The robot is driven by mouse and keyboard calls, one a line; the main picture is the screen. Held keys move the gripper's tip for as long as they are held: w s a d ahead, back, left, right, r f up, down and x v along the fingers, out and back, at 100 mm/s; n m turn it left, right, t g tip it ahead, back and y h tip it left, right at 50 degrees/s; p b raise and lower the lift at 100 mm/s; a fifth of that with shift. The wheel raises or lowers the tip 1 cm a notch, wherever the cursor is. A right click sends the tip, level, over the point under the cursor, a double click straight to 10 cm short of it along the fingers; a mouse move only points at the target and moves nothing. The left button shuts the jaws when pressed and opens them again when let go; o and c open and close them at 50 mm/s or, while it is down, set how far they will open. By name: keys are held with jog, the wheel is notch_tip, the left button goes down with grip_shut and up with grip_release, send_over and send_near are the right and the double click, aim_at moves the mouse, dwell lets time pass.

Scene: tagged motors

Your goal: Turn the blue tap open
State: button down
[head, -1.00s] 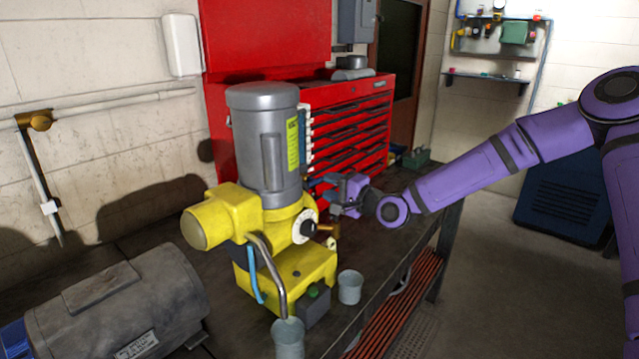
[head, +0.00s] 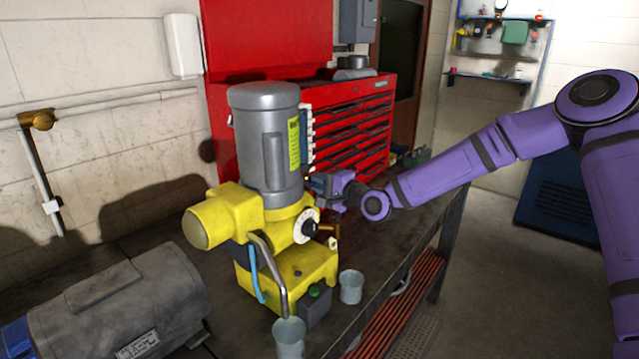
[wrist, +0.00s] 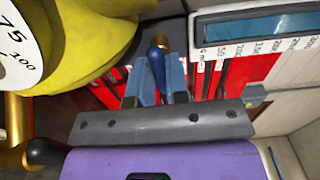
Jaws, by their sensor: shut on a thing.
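The blue tap (wrist: 157,58) has a blue handle on a brass fitting and shows in the upper middle of the wrist view. My gripper (wrist: 156,82) has its two blue-grey fingers on either side of the handle and is shut on it. In the head view my gripper (head: 322,186) is at the right side of the yellow and grey motor (head: 265,150), above its white dial (head: 306,226). The tap itself is hard to make out there, hidden by the gripper.
A second brass tap with a dark handle (wrist: 45,152) is at the lower left of the wrist view. Two cups, one at the spout (head: 288,340) and one beside it (head: 351,287), stand on the bench. A red tool chest (head: 350,125) is behind. A grey motor (head: 120,305) lies left.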

jog(key=shift+n, duration=0.3)
jog(key=shift+s+n, duration=0.1)
jog(key=shift+n, duration=7.6)
jog(key=c, duration=1.1)
grip_release()
jog(key=v, duration=1)
jog(key=shift+s+d, duration=0.25)
jog(key=shift+d, duration=0.05)
